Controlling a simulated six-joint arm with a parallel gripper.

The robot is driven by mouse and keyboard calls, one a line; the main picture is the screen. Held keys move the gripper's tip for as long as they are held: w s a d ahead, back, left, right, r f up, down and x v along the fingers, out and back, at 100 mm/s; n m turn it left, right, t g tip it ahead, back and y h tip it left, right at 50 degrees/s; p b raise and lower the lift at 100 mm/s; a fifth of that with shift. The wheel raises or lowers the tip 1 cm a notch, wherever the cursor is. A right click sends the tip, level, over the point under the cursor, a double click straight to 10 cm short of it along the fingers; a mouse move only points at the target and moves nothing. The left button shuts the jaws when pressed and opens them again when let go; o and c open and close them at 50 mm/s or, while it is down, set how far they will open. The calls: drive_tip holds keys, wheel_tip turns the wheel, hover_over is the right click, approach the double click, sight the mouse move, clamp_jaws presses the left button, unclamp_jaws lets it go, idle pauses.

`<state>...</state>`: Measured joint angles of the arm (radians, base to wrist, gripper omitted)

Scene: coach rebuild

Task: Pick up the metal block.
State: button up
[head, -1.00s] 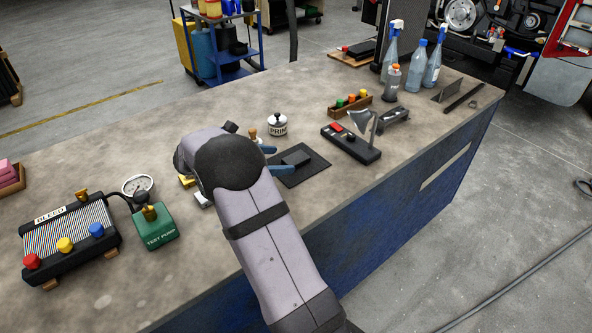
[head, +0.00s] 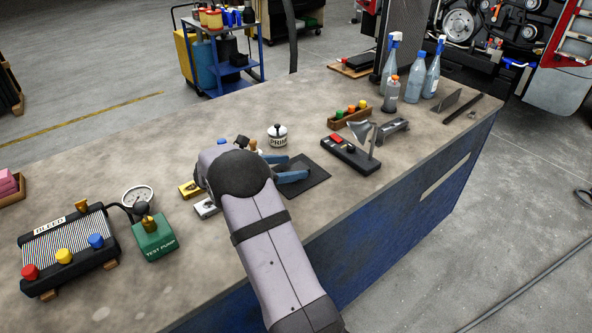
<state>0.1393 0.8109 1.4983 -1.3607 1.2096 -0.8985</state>
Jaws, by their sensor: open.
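A small silver-grey metal block (head: 207,207) lies on the bench just left of my arm, partly covered by it. A brass-coloured block (head: 190,189) lies just behind it. My gripper (head: 291,168) is open, its blue fingers pointing right, over or at the left part of a dark mat (head: 314,181). The gripper is to the right of the silver and brass blocks. I cannot clearly make out what is between the fingers, and my arm hides part of the bench there.
A white PRIME pot (head: 277,136) stands just behind the gripper. A black switch box with a lamp (head: 350,156) stands right of the mat. The green test pump (head: 154,238) and BLEED box (head: 70,250) are at the left. The bench behind the blocks is clear.

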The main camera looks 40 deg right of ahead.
sight(303, 165)
drive_tip(key=shift+p+x, duration=0.4)
drive_tip(key=shift+x, duration=1.35)
drive_tip(key=shift+s, duration=0.1)
drive_tip(key=c, duration=1.4)
drive_tip(key=shift+r, duration=0.1)
drive_tip(key=shift+c, duration=0.2)
wheel_tip(303, 165, up, 10)
drive_tip(key=b, duration=0.1)
